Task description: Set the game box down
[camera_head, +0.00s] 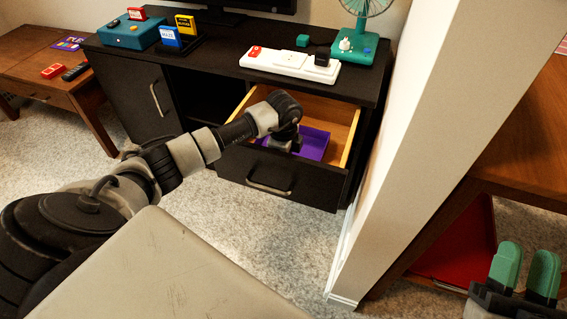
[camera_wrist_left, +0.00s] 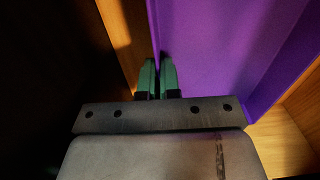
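Small upright game boxes stand on the black cabinet: a blue one (camera_head: 170,37), a yellow one (camera_head: 186,24) and a red one (camera_head: 137,14). I cannot tell which is the task's game box. My left arm reaches into the open drawer; its gripper is mostly hidden in the head view. In the left wrist view my left gripper (camera_wrist_left: 159,80) has its green fingers close together at the edge of a purple tray (camera_wrist_left: 215,45), seemingly with the tray's wall between them. No game box shows in it. My right gripper (camera_head: 524,272) is open and empty at the lower right.
The drawer (camera_head: 349,137) is pulled out below the cabinet top. A white power strip (camera_head: 289,62) and a teal fan (camera_head: 352,46) stand above it. A teal case (camera_head: 130,33) is at the left. A wall (camera_head: 420,120) divides off a wooden desk at the right.

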